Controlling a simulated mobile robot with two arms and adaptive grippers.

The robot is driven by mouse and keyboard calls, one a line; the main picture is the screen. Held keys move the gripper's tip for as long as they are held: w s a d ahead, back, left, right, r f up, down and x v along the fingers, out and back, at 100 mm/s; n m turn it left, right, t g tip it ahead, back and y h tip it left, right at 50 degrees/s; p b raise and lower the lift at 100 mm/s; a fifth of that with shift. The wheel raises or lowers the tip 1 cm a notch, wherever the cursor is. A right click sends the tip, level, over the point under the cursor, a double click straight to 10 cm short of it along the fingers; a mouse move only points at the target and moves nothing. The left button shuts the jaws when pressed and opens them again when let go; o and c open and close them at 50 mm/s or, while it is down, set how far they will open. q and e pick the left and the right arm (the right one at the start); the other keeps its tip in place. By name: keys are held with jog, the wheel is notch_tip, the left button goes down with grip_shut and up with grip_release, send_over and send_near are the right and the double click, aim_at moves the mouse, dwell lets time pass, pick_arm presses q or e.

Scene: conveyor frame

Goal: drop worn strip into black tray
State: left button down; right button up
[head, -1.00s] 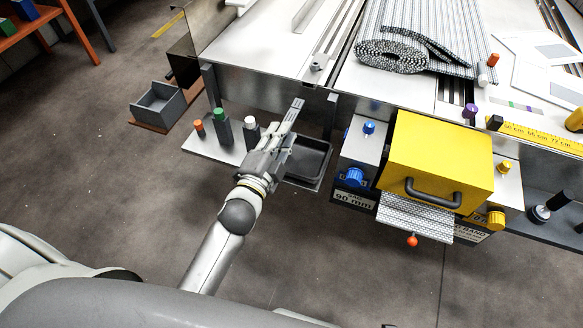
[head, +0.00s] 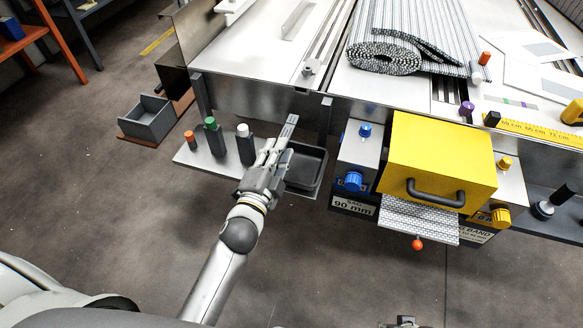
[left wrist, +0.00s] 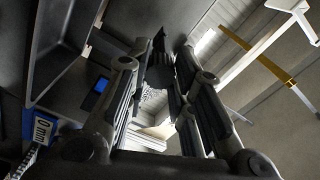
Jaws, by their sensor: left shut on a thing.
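My left gripper (head: 276,150) is shut on a thin light-grey strip (head: 290,124), seemingly the worn strip, which sticks out past the fingertips toward the conveyor frame. The black tray (head: 319,158) is shallow and rectangular, just right of the gripper on the low shelf; the gripper covers part of its left side. The strip is above and left of the tray, apart from it in the picture. In the left wrist view the two fingers (left wrist: 165,75) are close together; what lies between them is dark and hard to tell. Only a small part of my right gripper (head: 402,322) shows at the bottom edge.
Orange, green and white-topped holders (head: 216,138) stand left of the gripper. The yellow box (head: 440,150) with a black handle stands right of the tray. A grey bin (head: 150,120) is at far left. A rolled belt (head: 385,57) lies on the frame. The floor in front is clear.

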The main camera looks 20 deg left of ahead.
pick_arm(q)
notch_tip(320, 180, down, 3)
jog(key=b, duration=0.3)
jog(key=shift+f, duration=0.15)
pick_arm(e)
jog(key=w+v, duration=0.3)
jog(key=v, duration=0.9)
jog(key=shift+s+r+t, duration=0.3)
jog(key=shift+s+r, duration=0.05)
pick_arm(q)
jog(key=c, duration=1.2)
grip_release()
jog(key=shift+s, duration=0.1)
jog(key=s, duration=1.2)
jog(key=shift+a, duration=0.2)
jog(key=shift+w, duration=0.1)
